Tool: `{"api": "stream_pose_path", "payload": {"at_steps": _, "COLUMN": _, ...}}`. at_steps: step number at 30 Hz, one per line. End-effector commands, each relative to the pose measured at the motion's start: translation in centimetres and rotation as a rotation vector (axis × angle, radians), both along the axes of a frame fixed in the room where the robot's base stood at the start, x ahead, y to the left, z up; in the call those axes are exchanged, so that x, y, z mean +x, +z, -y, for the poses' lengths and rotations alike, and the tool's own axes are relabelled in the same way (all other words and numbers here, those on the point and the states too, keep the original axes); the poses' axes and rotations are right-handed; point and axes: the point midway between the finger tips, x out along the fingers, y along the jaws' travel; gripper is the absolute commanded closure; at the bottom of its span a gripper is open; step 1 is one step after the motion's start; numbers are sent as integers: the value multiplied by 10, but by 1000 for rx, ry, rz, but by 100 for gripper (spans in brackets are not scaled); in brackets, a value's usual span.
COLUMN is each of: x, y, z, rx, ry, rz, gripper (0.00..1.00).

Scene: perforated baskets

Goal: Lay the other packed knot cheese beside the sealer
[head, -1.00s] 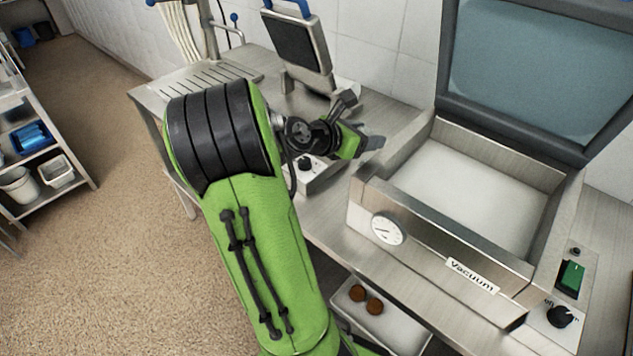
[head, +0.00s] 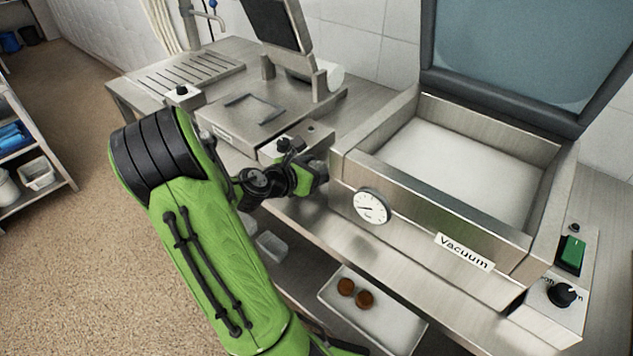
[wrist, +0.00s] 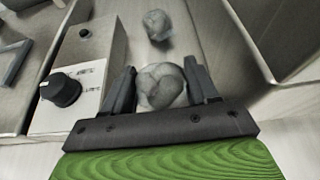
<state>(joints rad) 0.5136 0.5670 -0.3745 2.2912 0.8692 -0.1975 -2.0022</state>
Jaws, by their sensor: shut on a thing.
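In the wrist view my gripper (wrist: 163,88) is shut on a pale, rounded packed knot cheese (wrist: 160,80), held between its two dark fingers. Another pale packed knot cheese (wrist: 157,25) lies on the steel top just beyond it, apart from it. A steel unit with a black knob (wrist: 62,90) stands at the left; it seems to be the front of the sealer (head: 225,120), which has a raised lid in the head view. There my gripper (head: 318,172) is low between the sealer and the vacuum machine. The held cheese is hidden in that view.
The vacuum machine (head: 375,170), lid open and chamber empty, stands close on the right of my gripper. Below, a white tray (head: 400,322) holds two brown round things (head: 355,293). A clear container (head: 271,247) sits on the lower shelf. A narrow steel strip separates the machines.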

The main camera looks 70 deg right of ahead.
Motion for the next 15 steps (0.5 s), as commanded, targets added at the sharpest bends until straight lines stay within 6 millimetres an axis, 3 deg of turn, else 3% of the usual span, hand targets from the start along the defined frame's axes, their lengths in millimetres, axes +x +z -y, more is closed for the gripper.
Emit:
{"api": "stream_pose_path", "payload": {"at_steps": 1, "x": 0, "y": -16, "z": 0, "rx": 3, "ry": 0, "rz": -5, "gripper": 71}}
{"api": "stream_pose_path", "payload": {"at_steps": 3, "x": 0, "y": -26, "z": 0, "rx": 2, "ry": -1, "rz": -3, "gripper": 71}}
{"api": "stream_pose_path", "payload": {"at_steps": 13, "x": 0, "y": -27, "z": 0, "rx": 2, "ry": 1, "rz": -1, "gripper": 71}}
{"api": "stream_pose_path", "payload": {"at_steps": 14, "x": 0, "y": -27, "z": 0, "rx": 2, "ry": 1, "rz": -1, "gripper": 40}}
{"api": "stream_pose_path", "payload": {"at_steps": 15, "x": 0, "y": -27, "z": 0, "rx": 1, "ry": 0, "rz": 0, "gripper": 34}}
